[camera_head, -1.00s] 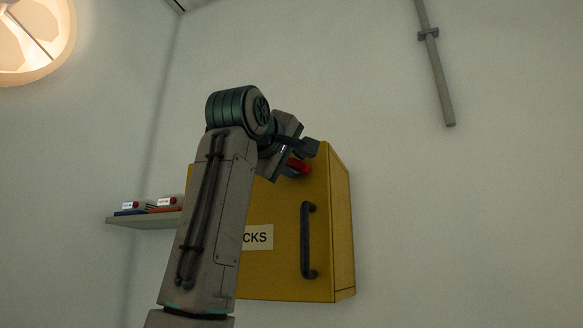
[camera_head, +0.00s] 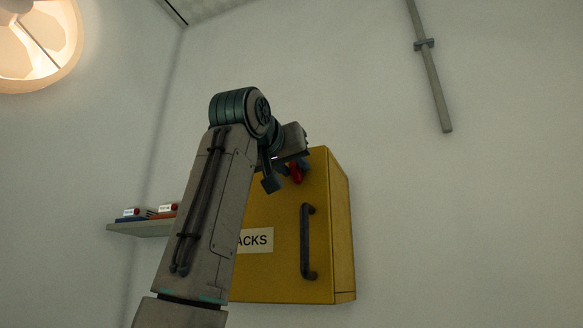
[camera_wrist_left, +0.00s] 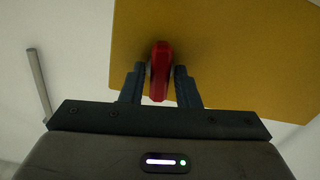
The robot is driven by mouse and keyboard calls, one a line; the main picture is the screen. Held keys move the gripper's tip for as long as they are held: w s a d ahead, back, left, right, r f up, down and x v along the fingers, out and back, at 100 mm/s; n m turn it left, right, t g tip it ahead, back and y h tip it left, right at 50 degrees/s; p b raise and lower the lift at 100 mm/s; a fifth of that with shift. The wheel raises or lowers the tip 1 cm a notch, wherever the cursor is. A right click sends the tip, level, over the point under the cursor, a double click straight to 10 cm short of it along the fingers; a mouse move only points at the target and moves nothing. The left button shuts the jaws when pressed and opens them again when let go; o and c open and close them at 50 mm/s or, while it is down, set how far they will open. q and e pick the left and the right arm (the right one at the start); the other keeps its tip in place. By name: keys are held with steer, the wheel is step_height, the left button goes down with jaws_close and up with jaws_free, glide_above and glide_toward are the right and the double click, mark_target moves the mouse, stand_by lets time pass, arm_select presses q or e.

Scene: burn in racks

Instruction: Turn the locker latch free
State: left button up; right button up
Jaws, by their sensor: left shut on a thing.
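The yellow locker (camera_head: 275,270) hangs on the wall, its door closed as far as I can see. The red latch (camera_head: 296,173) is on the upper part of its door, partly hidden by my left gripper (camera_head: 287,172). In the left wrist view, the red latch (camera_wrist_left: 160,70) stands lengthwise between the two dark fingers of the left gripper (camera_wrist_left: 160,88), which is shut on it. A dark vertical handle (camera_head: 306,242) is on the door's right side. My right gripper is not in view.
A small wall shelf (camera_head: 140,229) left of the locker holds several small items with red parts. A grey pipe (camera_head: 432,80) runs down the wall at upper right. A lit lamp (camera_head: 38,45) is at upper left. The wall right of the locker is bare.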

arm_select(q)
steer(key=shift+f+m, duration=0.1)
steer(key=shift+m, duration=0.6)
steer(key=o, duration=0.7)
steer(key=shift+w, duration=0.1)
steer(key=shift+o, duration=0.2)
